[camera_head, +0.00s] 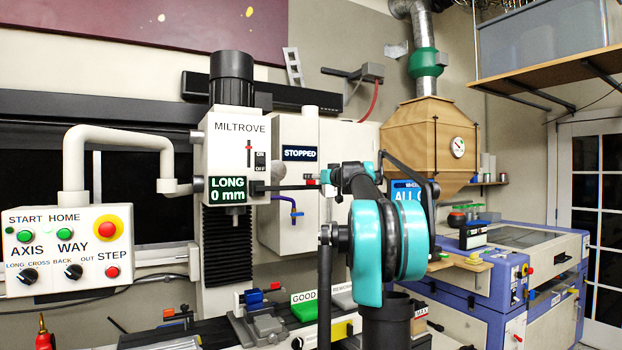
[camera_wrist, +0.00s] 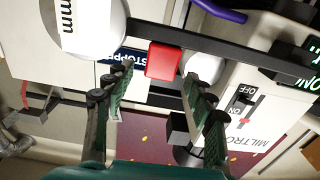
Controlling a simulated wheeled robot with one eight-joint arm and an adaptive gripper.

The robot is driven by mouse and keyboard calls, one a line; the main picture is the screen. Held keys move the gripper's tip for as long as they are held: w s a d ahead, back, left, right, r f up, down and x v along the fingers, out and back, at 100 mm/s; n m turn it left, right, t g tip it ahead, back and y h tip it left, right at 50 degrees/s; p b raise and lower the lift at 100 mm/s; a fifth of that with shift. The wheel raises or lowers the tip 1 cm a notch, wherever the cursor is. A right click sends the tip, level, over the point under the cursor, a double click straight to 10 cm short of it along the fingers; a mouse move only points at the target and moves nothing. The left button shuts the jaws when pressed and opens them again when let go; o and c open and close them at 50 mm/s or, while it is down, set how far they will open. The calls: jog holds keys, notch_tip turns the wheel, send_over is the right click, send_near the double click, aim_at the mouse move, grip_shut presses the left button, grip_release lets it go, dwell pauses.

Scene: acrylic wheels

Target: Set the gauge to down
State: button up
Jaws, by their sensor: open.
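A black bar (camera_head: 285,187) reaches right from the milling machine's head, level in the head view. I take it as the gauge's arm. In the wrist view the bar (camera_wrist: 255,60) carries a red block (camera_wrist: 163,62) and ends by a white round part (camera_wrist: 90,27) marked "mm". My gripper (camera_wrist: 157,75) is open, its two fingers apart, with the red block showing between the fingertips. I cannot tell whether they touch it. In the head view my gripper (camera_head: 325,178) is by the bar's right end and hides the round part.
The machine (camera_head: 238,150) shows "LONG 0 mm". A STOPPED panel (camera_head: 300,153) is behind the bar, with a blue lever (camera_head: 291,207) below. A button box (camera_head: 65,250) hangs left. A dial with a red needle (camera_head: 458,147) is on the wooden box (camera_head: 420,150).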

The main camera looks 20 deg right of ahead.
aim_at(311, 185)
jog(key=shift+x, duration=1.9)
grip_shut()
